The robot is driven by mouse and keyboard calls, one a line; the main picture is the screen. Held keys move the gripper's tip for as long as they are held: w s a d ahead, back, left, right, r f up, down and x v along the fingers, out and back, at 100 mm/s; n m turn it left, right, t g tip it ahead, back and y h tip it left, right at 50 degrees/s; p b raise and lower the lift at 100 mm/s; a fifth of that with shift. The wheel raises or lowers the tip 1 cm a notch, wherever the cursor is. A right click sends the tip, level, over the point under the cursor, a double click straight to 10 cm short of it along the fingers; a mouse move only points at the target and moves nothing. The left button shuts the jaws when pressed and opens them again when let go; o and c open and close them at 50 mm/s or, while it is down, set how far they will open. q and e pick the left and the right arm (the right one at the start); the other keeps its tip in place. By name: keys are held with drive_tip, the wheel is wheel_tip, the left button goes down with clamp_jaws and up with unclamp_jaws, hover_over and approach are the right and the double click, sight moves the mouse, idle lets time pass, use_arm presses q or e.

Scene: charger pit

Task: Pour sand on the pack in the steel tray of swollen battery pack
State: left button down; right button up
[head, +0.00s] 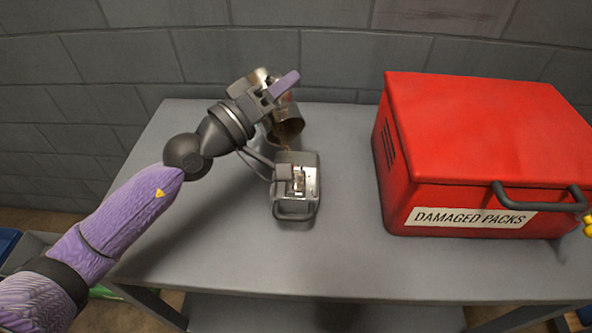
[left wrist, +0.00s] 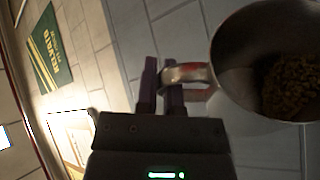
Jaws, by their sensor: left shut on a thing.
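My left gripper (head: 275,88) is shut on the handle of a metal cup (head: 289,123). The cup is tilted, its mouth toward the near side, just above the far end of the small steel tray (head: 296,209). The left wrist view shows the gripper's dark fingers (left wrist: 164,88) at the cup's handle (left wrist: 186,74) and brown sand (left wrist: 290,86) inside the cup (left wrist: 232,65). A small brownish patch shows at the cup's lower lip; I cannot tell whether sand is falling. The pack (head: 299,181) lies in the tray, partly hidden. My right gripper is not in view.
A large red box (head: 480,130) labelled DAMAGED PACKS, with a dark front handle, stands on the right of the grey table (head: 240,265). A small yellow thing shows at the right edge. The table's front middle is clear. A block wall stands behind.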

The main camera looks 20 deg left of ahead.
use_arm(q)
drive_tip(key=shift+s+d+r, duration=0.1)
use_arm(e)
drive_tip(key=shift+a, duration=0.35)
use_arm(q)
drive_tip(key=shift+s+d+m, duration=0.1)
drive_tip(key=shift+m, duration=0.3)
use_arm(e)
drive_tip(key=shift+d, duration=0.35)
use_arm(q)
drive_tip(key=shift+s+d+r, duration=0.1)
drive_tip(key=shift+s+d, duration=0.05)
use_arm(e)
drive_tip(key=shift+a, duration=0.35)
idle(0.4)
use_arm(q)
drive_tip(key=shift+s+d+m+h, duration=0.1)
drive_tip(key=shift+m+h, duration=0.3)
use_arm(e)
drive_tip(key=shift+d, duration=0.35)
